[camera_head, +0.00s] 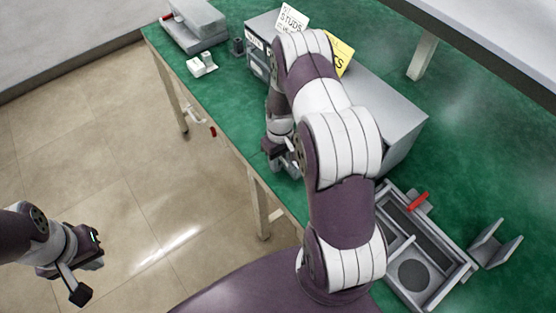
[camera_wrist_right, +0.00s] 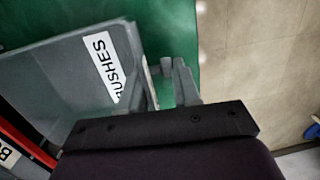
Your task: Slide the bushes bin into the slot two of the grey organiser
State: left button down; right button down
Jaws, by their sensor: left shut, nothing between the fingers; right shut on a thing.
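The grey bushes bin (camera_wrist_right: 65,75), with a white label reading BUSHES, fills the left of the right wrist view. My right gripper (camera_wrist_right: 172,85) is shut on the bin at its labelled end. In the head view my right gripper (camera_head: 285,156) is at the table's front edge, and my arm hides most of the bin. The grey organiser (camera_head: 400,118) stands on the green table behind my right arm; labelled openings (camera_head: 257,58) show at its left end. The arm covers much of its front, so slot two cannot be made out. My left gripper (camera_head: 86,272) is shut and empty over the floor.
White STUDS (camera_head: 292,18) and yellow (camera_head: 341,58) cards stand on the organiser. A grey divided tray (camera_head: 441,291) with a red-handled part (camera_head: 417,201) and a grey bracket (camera_head: 494,244) are at right.

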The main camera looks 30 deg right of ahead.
jog(key=shift+d+f, duration=0.15)
jog(key=shift+f, duration=0.35)
jog(key=shift+w, duration=0.1)
jog(key=c, duration=0.7)
grip_release()
jog(key=shift+c, duration=0.2)
jog(key=shift+r, duration=0.1)
jog(key=r, duration=0.4)
jog(key=r+b, duration=0.1)
jog(key=r, duration=0.3)
jog(key=w+r, duration=0.1)
jog(key=r, duration=0.2)
jog(key=shift+d+r+b, duration=0.3)
jog(key=shift+d+r, duration=0.1)
jog(key=shift+r, duration=0.35)
jog(key=shift+w, duration=0.1)
